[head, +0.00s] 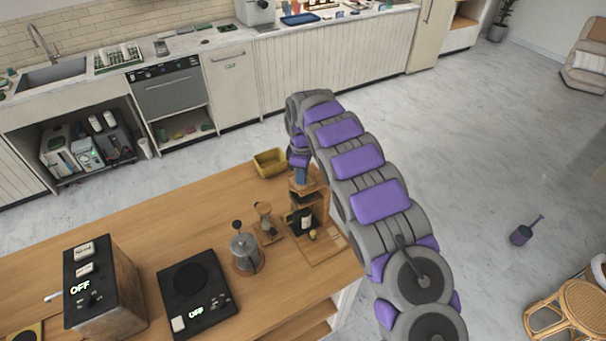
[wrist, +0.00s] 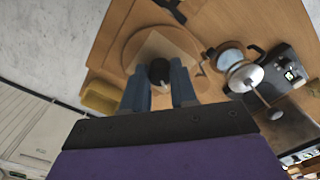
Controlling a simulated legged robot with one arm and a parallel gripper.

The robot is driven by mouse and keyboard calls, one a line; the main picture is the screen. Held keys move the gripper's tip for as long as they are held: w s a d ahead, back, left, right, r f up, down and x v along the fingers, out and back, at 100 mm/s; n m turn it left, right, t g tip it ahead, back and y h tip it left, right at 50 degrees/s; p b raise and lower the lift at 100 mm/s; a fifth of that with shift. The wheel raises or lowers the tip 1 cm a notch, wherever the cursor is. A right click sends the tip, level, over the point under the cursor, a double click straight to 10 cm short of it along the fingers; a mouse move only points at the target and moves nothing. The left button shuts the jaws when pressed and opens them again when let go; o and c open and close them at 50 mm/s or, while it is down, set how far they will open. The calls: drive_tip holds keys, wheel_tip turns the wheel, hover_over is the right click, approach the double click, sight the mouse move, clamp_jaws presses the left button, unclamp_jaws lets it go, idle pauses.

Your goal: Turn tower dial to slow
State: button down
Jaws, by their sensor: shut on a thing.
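The wooden tower (head: 318,203) stands near the far right corner of the wooden counter, on a flat wooden base. My arm reaches down over it from the right, and my gripper (head: 300,174) is at its top. In the wrist view, my gripper (wrist: 159,88) has its two blue fingers on either side of a dark round dial (wrist: 159,71) and is shut on it. The round wooden top (wrist: 134,45) of the tower lies around the dial. No dial marking or slow setting can be read.
A yellow bin (head: 270,162) sits at the counter's back edge, left of the tower. A glass hourglass-shaped brewer (head: 266,221) and a French press (head: 244,252) stand close on the left. A black scale (head: 197,296) and a black-fronted machine (head: 88,287) are farther left.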

drive_tip(key=m, duration=0.5)
drive_tip(key=shift+a+r+b, duration=0.1)
drive_tip(key=shift+a+b, duration=0.05)
drive_tip(key=shift+b, duration=0.15)
drive_tip(key=shift+m, duration=0.3)
drive_tip(key=c, duration=1.3)
unclamp_jaws()
drive_tip(key=shift+w, duration=0.1)
drive_tip(key=o, duration=0.4)
drive_tip(key=shift+a, duration=0.15)
